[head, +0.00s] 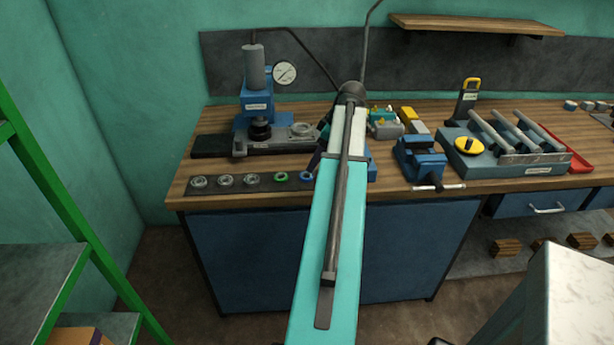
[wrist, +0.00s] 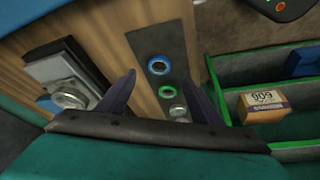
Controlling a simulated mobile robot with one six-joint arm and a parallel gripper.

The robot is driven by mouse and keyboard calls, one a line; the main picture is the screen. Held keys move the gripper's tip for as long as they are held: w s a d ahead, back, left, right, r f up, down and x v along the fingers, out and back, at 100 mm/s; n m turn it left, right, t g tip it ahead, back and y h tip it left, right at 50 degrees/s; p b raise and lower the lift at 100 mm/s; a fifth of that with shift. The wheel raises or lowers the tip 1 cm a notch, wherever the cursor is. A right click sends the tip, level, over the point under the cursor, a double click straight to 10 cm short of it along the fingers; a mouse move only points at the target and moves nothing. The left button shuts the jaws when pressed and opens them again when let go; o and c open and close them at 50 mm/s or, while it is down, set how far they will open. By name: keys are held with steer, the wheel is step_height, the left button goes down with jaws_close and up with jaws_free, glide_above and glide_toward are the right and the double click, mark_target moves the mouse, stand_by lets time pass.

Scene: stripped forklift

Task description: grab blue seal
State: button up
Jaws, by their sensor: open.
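The blue seal (head: 307,176) is a small ring at the right end of a dark strip (head: 240,186) near the bench's front left edge, partly beside my arm. In the wrist view the blue seal (wrist: 158,65) lies on the strip, beyond the tips of my gripper (wrist: 160,80). My gripper is open and empty, its two dark fingers spread to either side of the strip. The green seal (wrist: 166,91) shows between the fingers, next to the blue one. In the head view my arm hides most of my gripper.
Several metal rings (head: 225,180) lie left of the green seal (head: 281,177). A press with a gauge (head: 257,97) stands behind them. A blue vise (head: 420,156) and a grey block with rods (head: 505,148) are to the right. A green shelf (head: 75,220) stands at left.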

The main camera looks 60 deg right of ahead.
steer(key=shift+x, duration=0.9)
steer(key=shift+p+x, duration=1.15)
steer(key=shift+x, duration=1.4)
steer(key=shift+d, duration=0.1)
steer(key=c, duration=1.1)
